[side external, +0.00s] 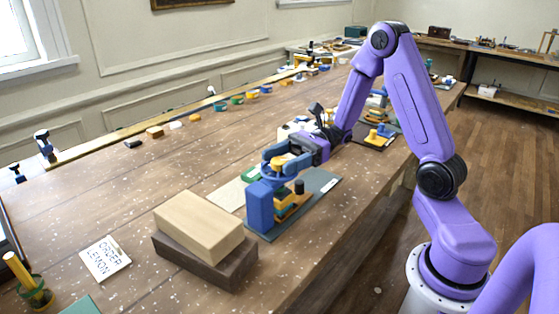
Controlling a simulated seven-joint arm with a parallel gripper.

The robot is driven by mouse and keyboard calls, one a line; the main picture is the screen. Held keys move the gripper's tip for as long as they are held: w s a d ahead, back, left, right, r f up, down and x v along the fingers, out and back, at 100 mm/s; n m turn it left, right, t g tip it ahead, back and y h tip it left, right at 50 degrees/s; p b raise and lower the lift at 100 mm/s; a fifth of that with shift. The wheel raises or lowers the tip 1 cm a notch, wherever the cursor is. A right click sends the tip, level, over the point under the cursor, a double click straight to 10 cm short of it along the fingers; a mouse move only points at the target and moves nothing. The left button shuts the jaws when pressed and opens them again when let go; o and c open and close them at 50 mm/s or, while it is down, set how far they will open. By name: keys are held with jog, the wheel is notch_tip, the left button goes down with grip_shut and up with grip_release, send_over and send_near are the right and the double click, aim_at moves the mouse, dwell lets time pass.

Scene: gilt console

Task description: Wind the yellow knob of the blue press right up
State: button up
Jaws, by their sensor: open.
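The blue press (259,207) stands on a grey-green base plate (322,181) near the table's front edge. Its yellow knob (278,161) shows at the top, partly covered. My gripper (284,154) is open at the height of the knob and comes in from the right. Its fingers seem to lie on either side of the knob, but I cannot tell whether they touch it. Lower on the press are yellow-orange parts (290,207) and a black piece (299,187). How high the press's screw stands is hidden.
A pale wooden block (198,222) on a dark brown block (205,262) stands in front of the press. A card reading "ORDER LEMON" (105,257) lies at left. A second yellow-and-blue device (378,134) stands behind my arm. The table's middle left is largely clear.

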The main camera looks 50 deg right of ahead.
jog(key=shift+w+a, duration=0.1)
jog(key=shift+a, duration=0.45)
jog(key=c, duration=1)
jog(key=shift+o, duration=0.2)
jog(key=shift+n+g, duration=0.3)
jog(key=shift+g, duration=0.2)
jog(key=n+g, duration=0.1)
jog(key=g, duration=0.1)
jog(key=n+g, duration=0.2)
jog(key=g, duration=0.1)
jog(key=shift+n+g, duration=0.3)
jog(key=shift+d+n+g+h, duration=0.1)
jog(key=shift+n+g+h, duration=0.9)
jog(key=shift+g, duration=0.8)
jog(key=shift+n+g+h, duration=0.6)
jog(key=shift+n+g, duration=0.8)
jog(key=shift+g, duration=0.4)
